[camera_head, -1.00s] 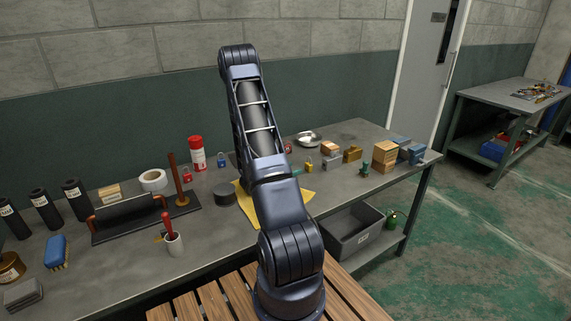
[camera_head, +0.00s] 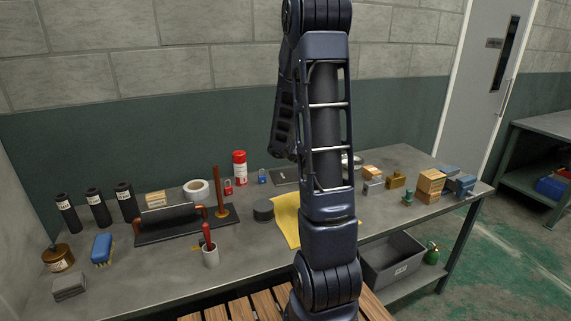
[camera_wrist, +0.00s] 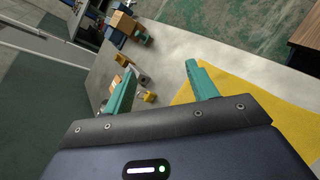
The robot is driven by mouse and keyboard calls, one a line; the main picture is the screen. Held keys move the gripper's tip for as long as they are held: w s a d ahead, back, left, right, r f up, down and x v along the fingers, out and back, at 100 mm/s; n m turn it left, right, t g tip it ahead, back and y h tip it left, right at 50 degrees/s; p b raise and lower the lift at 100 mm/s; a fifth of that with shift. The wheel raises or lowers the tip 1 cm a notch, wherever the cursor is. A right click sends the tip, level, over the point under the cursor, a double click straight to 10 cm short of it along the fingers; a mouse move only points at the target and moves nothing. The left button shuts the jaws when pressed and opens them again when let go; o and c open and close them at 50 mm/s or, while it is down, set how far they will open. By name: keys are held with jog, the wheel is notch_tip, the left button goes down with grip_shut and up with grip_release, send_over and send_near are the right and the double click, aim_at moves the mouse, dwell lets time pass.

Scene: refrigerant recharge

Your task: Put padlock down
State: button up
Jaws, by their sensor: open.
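My gripper (camera_wrist: 160,72) shows in the wrist view with its two green fingers wide apart and nothing held between them. A small yellow padlock (camera_wrist: 150,97) stands on the grey bench beyond the fingers, apart from them, near the yellow cloth (camera_wrist: 240,85). In the head view my arm hides the gripper and this padlock. A red padlock (camera_head: 228,187) and a blue padlock (camera_head: 262,177) stand on the bench near the red-capped can.
The workbench (camera_head: 130,272) holds a red-capped can (camera_head: 239,167), a tape roll (camera_head: 196,190), a dark round tin (camera_head: 263,210), and a rack with an upright rod (camera_head: 217,190). Boxes (camera_head: 430,184) stand at the right end. A grey bin (camera_head: 392,258) sits on the lower shelf.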

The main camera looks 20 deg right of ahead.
jog(key=s+a+r+m+t+y, duration=0.3)
jog(key=s+a+r+t+y, duration=0.1)
jog(key=a, duration=0.7)
jog(key=s+a+r+m+t+y, duration=0.4)
jog(key=s+a+r+y, duration=0.3)
jog(key=a, duration=0.5)
jog(key=s+r, duration=0.2)
jog(key=s, duration=0.1)
jog(key=shift+s+r+t, duration=0.15)
jog(key=shift+r+t, duration=0.05)
jog(key=shift+t, duration=0.2)
jog(key=shift+s+a+r, duration=0.15)
jog(key=shift+a, duration=0.1)
jog(key=shift+c, duration=0.5)
jog(key=shift+a, duration=0.15)
jog(key=c, duration=0.5)
